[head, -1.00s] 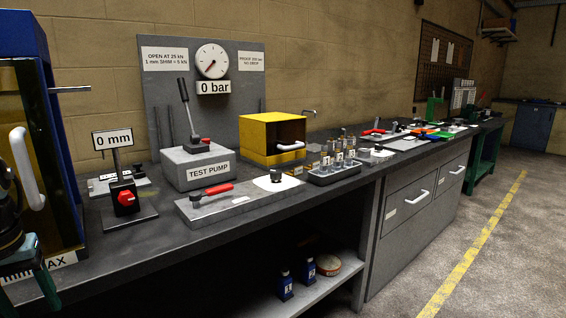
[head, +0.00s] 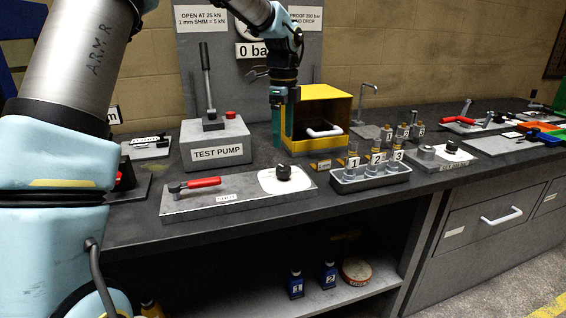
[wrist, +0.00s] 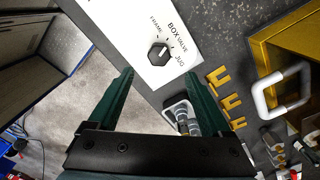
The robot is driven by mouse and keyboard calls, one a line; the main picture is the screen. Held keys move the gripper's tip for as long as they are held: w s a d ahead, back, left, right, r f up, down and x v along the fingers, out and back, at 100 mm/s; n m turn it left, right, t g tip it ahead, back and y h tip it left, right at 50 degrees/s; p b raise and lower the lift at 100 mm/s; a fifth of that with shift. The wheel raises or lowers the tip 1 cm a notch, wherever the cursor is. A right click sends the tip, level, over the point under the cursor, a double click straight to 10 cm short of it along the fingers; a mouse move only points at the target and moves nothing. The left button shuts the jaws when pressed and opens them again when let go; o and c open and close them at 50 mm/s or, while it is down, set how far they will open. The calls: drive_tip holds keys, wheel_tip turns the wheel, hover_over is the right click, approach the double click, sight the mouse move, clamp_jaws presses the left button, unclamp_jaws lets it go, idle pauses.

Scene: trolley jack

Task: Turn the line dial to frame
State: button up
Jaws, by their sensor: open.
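The line dial is a black knob (head: 283,172) on a white plate (head: 268,184) at the right end of a grey block on the bench. In the wrist view the dial (wrist: 158,55) shows a white mark toward the upper right, seemingly nearest the BOX VALVE label; FRAME and JUG labels flank it. My gripper (head: 283,118) points down above the bench, behind the dial and in front of the yellow box. Its green fingers are apart and empty in the wrist view (wrist: 160,80). The dial lies beyond the fingertips, untouched.
A red-handled lever (head: 203,183) sits on the same block. The test pump (head: 216,152) stands behind left, the open yellow box (head: 318,103) behind right. A tray (head: 370,181) of numbered bottles is to the right. The bench front near the block is clear.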

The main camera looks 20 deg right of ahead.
sight(282, 167)
wheel_tip(282, 167, down, 9)
drive_tip(key=shift+a+f+p, duration=0.1)
drive_tip(key=shift+f+p, duration=0.1)
drive_tip(key=shift+p, duration=0.75)
clamp_jaws()
